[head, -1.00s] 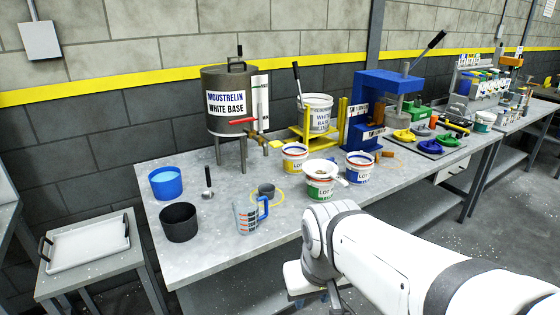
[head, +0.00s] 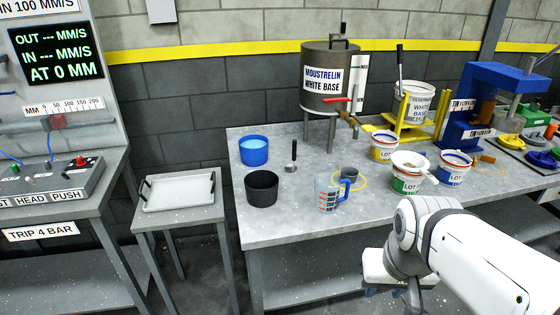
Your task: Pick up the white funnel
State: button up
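The white funnel (head: 408,160) appears to sit in the mouth of a small white pail with a green label (head: 406,182), on the grey workbench. Its spout is hidden inside the pail. My gripper (head: 385,291) is low in front of the bench's front edge, below and left of the funnel and well apart from it. My white arm hides most of it, and its fingers are too small and covered to show whether they are open.
Pails with yellow (head: 384,147) and blue labels (head: 453,168) flank the funnel's pail closely. A tank (head: 331,82) stands behind. The bench's front-left surface (head: 280,228) is clear.

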aim_at(406, 161)
jog(key=u, duration=1.95)
jog(key=k, duration=1.1)
jog(key=z, duration=1.9)
jog(key=i, duration=0.9)
